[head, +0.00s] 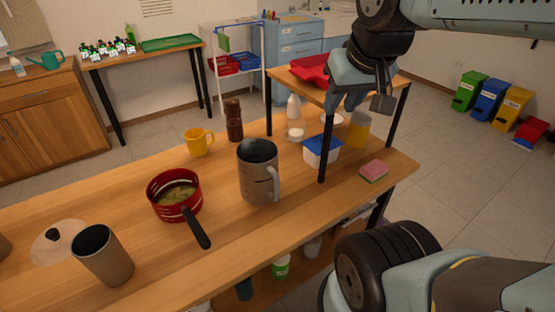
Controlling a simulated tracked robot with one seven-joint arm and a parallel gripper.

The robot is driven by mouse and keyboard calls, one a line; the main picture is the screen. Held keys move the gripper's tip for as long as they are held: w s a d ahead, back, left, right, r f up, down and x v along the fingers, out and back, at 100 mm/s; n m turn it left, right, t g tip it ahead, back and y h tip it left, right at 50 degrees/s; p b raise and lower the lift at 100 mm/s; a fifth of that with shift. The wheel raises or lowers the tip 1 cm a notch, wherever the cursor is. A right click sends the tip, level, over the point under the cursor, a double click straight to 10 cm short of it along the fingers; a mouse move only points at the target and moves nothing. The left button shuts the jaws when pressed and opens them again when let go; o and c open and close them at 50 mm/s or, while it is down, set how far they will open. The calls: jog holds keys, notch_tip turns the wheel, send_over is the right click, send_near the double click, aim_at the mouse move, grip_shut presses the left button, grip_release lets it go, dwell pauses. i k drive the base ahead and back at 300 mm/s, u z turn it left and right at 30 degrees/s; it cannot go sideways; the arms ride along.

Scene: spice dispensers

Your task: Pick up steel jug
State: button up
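The steel jug (257,180) stands upright on the wooden table, near the middle of the head view. It is a grey-brown cylinder with a dark top and a handle on its right side. My gripper (360,104) is up and to the right of the jug, in front of the raised wooden shelf. It points downward, with its fingers spread apart and nothing seen between them. It is clear of the jug.
A red pot (174,196) with a dark handle is left of the jug. A brown grinder (234,121) and a yellow mug (198,142) stand behind it. A grey-brown cup (106,258) is at front left. The raised shelf's black post (326,150) rises to the jug's right.

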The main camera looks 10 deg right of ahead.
aim_at(258, 158)
jog(key=u, duration=0.5)
jog(key=i, duration=0.1)
jog(key=z, duration=2)
jog(key=k, duration=0.5)
jog(key=u, duration=0.6)
jog(key=k, duration=0.95)
jog(key=z, duration=0.2)
jog(key=i, duration=0.9)
jog(key=u, duration=0.1)
